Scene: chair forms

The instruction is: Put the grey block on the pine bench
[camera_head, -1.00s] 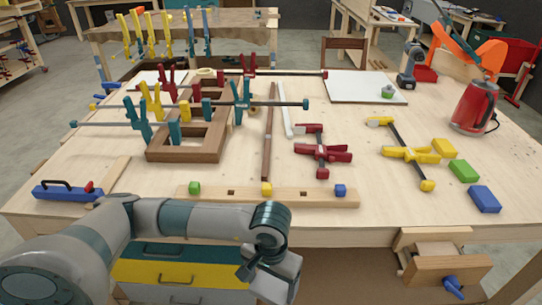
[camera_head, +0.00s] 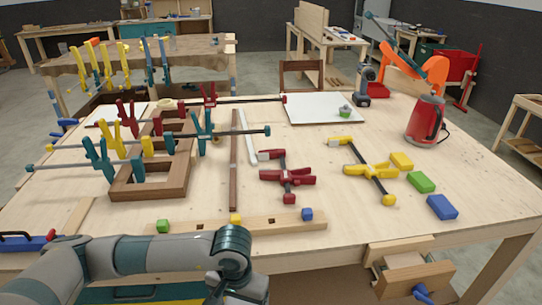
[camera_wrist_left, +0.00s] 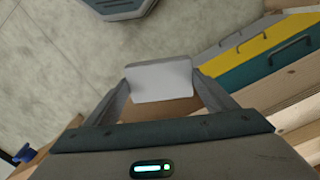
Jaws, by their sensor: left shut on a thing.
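The grey block (camera_wrist_left: 160,80) is pale and flat-faced in the left wrist view. My left gripper (camera_wrist_left: 160,88) is shut on it, with a finger at each side. Concrete floor and drawer fronts show beyond it. In the head view my left arm reaches in along the bottom, in front of the bench's near edge. Its gripper end runs to the bottom of the picture, and I cannot make out the block there. The pine bench (camera_head: 385,225) is the large pale wooden table filling the head view. My right gripper is not in view.
On the bench are a brown wooden frame (camera_head: 147,180) with clamps, a red clamp (camera_head: 287,178), a yellow clamp (camera_head: 370,170), a red kettle (camera_head: 425,120) and coloured blocks. A drilled strip (camera_head: 275,225) lies near the front edge. The front right top is clear.

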